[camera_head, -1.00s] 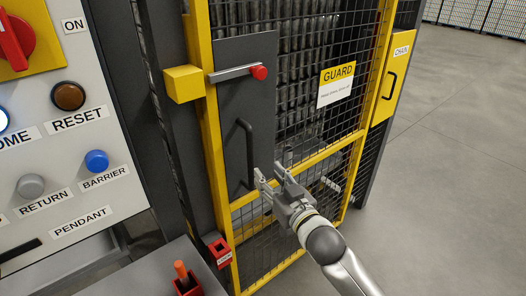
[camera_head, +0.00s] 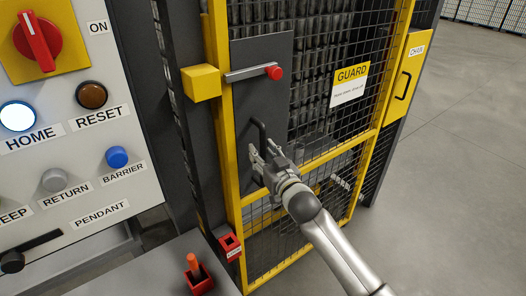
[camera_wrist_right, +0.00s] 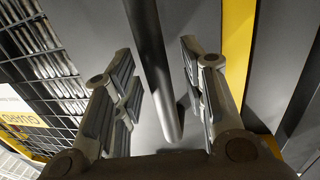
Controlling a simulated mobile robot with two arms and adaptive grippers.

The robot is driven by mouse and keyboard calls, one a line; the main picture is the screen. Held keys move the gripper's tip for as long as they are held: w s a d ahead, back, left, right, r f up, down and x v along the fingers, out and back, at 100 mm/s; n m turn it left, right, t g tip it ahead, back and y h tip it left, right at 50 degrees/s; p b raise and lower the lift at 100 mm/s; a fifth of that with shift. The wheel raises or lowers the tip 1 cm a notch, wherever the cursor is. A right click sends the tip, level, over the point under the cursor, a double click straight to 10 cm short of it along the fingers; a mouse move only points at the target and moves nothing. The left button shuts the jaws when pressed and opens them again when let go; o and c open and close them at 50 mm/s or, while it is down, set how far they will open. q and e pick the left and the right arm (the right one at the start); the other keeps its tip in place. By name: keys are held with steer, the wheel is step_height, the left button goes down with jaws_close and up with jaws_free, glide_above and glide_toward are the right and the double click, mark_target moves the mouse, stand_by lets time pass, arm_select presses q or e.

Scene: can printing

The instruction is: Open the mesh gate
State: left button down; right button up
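The mesh gate (camera_head: 340,147) stands shut, with a yellow frame and dark wire mesh. A dark plate (camera_head: 262,48) on its left side carries a black vertical pull handle (camera_head: 262,131). Above the handle, a grey latch bar (camera_head: 248,73) with a red knob (camera_head: 275,72) lies almost level, reaching toward a yellow block. My right gripper (camera_head: 262,151) is open at the lower part of the handle. In the right wrist view the handle (camera_wrist_right: 152,60) runs between the two open fingers (camera_wrist_right: 163,88), with gaps on both sides. My left gripper is not in view.
A control panel (camera_head: 100,205) with a red rotary switch (camera_head: 38,40) and several buttons is at left. The yellow block (camera_head: 201,83) sits on the post. A red holder (camera_head: 229,245) is low beside the gate. Open grey floor (camera_head: 460,180) lies to the right.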

steer(key=shift+w, duration=0.15)
jaws_close()
stand_by(0.5)
